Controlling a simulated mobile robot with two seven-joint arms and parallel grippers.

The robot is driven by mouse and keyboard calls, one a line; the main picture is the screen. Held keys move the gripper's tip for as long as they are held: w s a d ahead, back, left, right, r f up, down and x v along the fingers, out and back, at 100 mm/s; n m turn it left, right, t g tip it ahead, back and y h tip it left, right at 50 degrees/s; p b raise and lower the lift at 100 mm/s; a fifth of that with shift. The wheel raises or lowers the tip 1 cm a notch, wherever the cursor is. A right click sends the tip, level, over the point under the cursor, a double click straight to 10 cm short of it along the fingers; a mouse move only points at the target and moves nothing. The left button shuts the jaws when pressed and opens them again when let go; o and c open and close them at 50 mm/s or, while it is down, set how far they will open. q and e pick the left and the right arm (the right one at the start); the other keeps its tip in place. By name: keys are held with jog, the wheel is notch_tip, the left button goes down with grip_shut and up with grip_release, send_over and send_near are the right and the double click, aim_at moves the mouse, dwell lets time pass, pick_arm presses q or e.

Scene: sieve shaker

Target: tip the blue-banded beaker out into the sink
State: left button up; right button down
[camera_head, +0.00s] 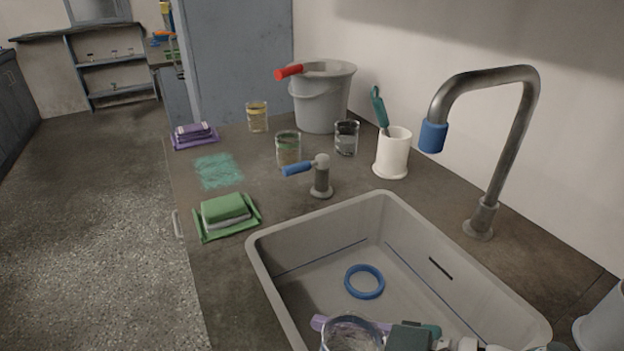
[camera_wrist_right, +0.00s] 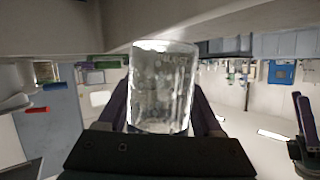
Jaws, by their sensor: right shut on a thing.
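A clear glass beaker (camera_head: 350,336) is at the bottom of the head view, over the near part of the sink (camera_head: 262,262). It looks bluish at its rim; no clear blue band shows. My right gripper (camera_head: 378,328) is shut on it, and the right wrist view shows the beaker (camera_wrist_right: 162,85) between the two fingers. Its contents and exact tilt cannot be told. My left gripper seems to show at the right edge of the right wrist view (camera_wrist_right: 303,118); its opening is unclear.
A blue ring (camera_head: 364,282) lies on the sink floor. A faucet (camera_head: 520,125) rises at the right. Folded cloths (camera_head: 226,212) lie left.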

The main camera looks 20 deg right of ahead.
aim_at(342, 315)
jog(key=shift+w+d+r+m+y, duration=0.2)
jog(key=shift+w+d+m+y, duration=0.1)
jog(key=shift+d+m, duration=0.15)
jog(key=shift+w+d+r+m+y+b, duration=0.3)
jog(key=shift+d+r+m+y+b, duration=0.2)
jog(key=shift+m+b, duration=0.55)
jog(key=d+f+m+y+b, duration=0.1)
jog(key=b, duration=0.2)
jog(key=shift+w+d+g, duration=0.1)
jog(key=shift+w+g, duration=0.2)
jog(key=shift+w, duration=0.05)
jog(key=shift+r+m+b, duration=0.35)
jog(key=shift+r+m, duration=0.05)
jog(key=shift+r, duration=0.05)
jog(key=shift+w+d+r+m+y+b, duration=0.1)
jog(key=shift+d+r+m+y+b, duration=0.1)
jog(key=shift+m+y+b, duration=0.25)
jog(key=shift+a+f+b, duration=0.1)
jog(key=shift+b, duration=0.2)
jog(key=shift+f+m+y+b, duration=0.3)
jog(key=shift+m+b, duration=0.25)
jog(key=shift+b, duration=0.5)
jog(key=shift+r+m+b, duration=0.3)
jog(key=shift+m, duration=0.1)
